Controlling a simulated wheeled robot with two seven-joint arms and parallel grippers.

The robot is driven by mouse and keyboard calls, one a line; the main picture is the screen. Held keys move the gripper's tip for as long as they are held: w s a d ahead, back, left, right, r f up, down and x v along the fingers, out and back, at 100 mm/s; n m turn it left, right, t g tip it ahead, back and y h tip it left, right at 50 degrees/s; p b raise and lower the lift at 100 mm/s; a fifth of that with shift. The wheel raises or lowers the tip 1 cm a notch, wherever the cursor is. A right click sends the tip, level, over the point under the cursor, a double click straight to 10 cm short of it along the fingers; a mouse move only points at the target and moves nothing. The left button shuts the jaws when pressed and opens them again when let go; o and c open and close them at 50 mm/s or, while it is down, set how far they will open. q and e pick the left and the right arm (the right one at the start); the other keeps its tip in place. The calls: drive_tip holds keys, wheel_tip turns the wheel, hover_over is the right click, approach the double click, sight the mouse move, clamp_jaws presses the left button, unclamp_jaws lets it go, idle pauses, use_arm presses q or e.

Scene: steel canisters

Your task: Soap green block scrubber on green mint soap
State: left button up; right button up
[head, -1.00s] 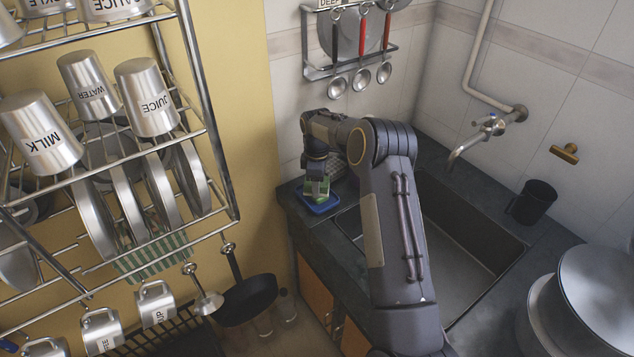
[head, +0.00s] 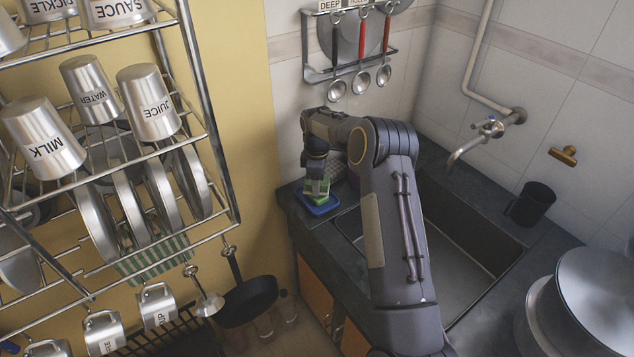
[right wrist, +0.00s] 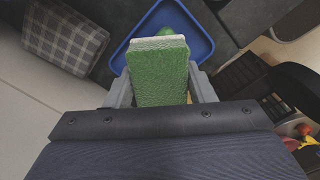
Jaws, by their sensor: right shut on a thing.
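The green block scrubber (right wrist: 158,78) is between the fingers of my right gripper (right wrist: 160,92), which is shut on it. In the head view the scrubber (head: 317,187) shows below my right gripper (head: 317,178), over a blue tray (head: 322,210) on the counter left of the sink. A small bit of the green mint soap (right wrist: 176,32) shows in the blue tray (right wrist: 203,45), just past the scrubber's far end; the scrubber hides the rest. I cannot tell whether scrubber and soap touch. My left gripper is not in view.
A grey checked cloth-like block (right wrist: 68,38) lies beside the tray. The sink (head: 465,265) is right of the tray, with a tap (head: 468,145) above it. A dark mug (head: 531,203) stands on the right counter. A metal rack (head: 215,140) with steel canisters fills the left.

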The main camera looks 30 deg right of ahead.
drive_tip(key=shift+r+p, duration=1.5)
drive_tip(key=shift+r, duration=1.25)
